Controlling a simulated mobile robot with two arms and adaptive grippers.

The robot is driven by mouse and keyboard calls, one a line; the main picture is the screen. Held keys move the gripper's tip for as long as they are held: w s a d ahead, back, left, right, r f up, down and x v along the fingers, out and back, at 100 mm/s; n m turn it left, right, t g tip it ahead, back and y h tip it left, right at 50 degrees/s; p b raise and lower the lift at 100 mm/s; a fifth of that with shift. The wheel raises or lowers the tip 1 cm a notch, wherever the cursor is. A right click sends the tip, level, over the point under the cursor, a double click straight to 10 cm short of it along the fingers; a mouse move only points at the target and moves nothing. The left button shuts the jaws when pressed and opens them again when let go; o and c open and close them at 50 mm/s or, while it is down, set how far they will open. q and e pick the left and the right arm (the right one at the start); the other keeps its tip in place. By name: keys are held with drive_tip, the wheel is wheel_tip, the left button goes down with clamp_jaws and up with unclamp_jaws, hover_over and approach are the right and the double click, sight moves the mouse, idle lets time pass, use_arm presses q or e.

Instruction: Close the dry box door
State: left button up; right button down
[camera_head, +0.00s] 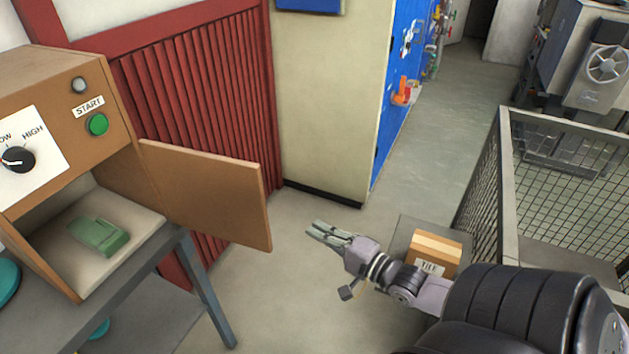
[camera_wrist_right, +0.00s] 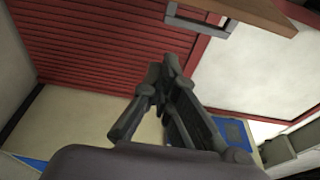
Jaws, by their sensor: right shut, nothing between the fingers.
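The dry box (camera_head: 60,130) is a wooden box at the left in the head view, with a HIGH/LOW dial (camera_head: 18,159) and a green START button (camera_head: 97,125). Its door (camera_head: 205,193) stands wide open, swung out to the right. A green block-like item (camera_head: 98,236) lies inside on the pale floor. My right gripper (camera_head: 318,233) is shut and empty, in free space to the right of the door's free edge and apart from it. It also shows in the right wrist view (camera_wrist_right: 160,95). My left gripper is not in view.
The box stands on a grey table (camera_head: 215,300). A red corrugated panel (camera_head: 200,85) is behind the door. A wire-mesh cage (camera_head: 570,160) and a box labelled TILE (camera_head: 433,252) are at the right.

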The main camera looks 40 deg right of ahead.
drive_tip(key=w+a+p, duration=0.1)
drive_tip(key=w+a, duration=0.1)
drive_tip(key=w, duration=0.7)
drive_tip(key=s+a+p, duration=0.2)
drive_tip(key=a, duration=0.1)
drive_tip(key=shift+w+f, duration=0.1)
drive_tip(key=shift+a, duration=0.1)
